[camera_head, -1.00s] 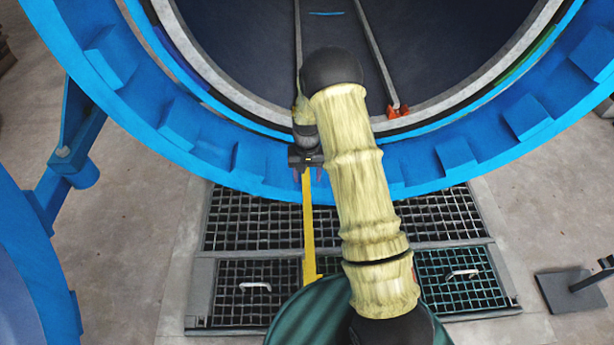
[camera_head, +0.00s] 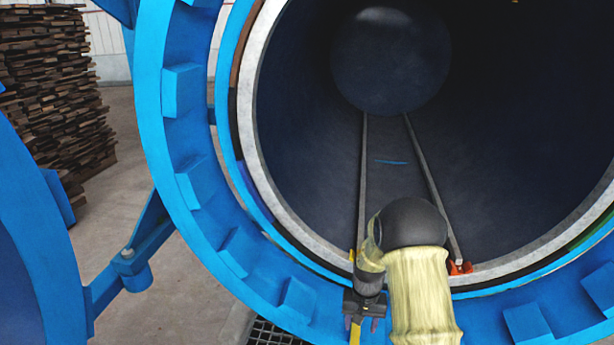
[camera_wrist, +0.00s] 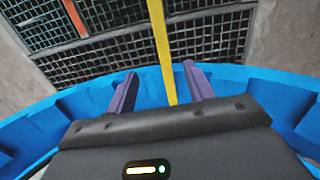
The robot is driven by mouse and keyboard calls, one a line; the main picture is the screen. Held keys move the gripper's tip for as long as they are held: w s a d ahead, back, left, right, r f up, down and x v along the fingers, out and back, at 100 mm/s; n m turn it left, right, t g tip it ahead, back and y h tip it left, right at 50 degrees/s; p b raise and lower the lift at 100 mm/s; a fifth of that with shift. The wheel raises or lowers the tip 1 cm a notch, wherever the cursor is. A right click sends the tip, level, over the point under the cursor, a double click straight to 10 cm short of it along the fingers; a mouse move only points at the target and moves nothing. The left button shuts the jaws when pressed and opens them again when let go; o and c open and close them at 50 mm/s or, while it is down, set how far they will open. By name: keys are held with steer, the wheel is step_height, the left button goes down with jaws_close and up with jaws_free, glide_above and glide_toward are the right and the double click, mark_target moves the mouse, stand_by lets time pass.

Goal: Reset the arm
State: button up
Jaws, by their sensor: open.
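My arm reaches up in front of the open autoclave and bends over at a dark rounded joint, with a pale yellow sleeve below it. My gripper (camera_head: 364,325) hangs from it, pointing down, in front of the autoclave's blue lower rim (camera_head: 240,252). In the wrist view my gripper (camera_wrist: 160,85) shows two purple fingers spread apart with nothing held between them. A yellow strip (camera_wrist: 161,50) runs behind the gap between the fingers, above the floor grating (camera_wrist: 210,38). Whether the fingers touch the rim cannot be told.
The dark autoclave chamber (camera_head: 500,130) is open, with two rails along its floor and orange end pieces (camera_head: 460,268) at the right rail. The blue door (camera_head: 35,235) stands at the left. A stack of wood (camera_head: 50,90) stands behind it on bare concrete floor.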

steer(key=s+r+n+t, duration=0.2)
steer(key=s+r+t, duration=0.1)
steer(key=s+r, duration=1.6)
steer(key=w+p+v, duration=0.3)
steer(key=p+v, duration=1.9)
steer(key=p, duration=0.2)
steer(key=shift+w+a+r, duration=0.15)
steer(key=shift+a+r, duration=0.2)
steer(key=shift+r, duration=0.2)
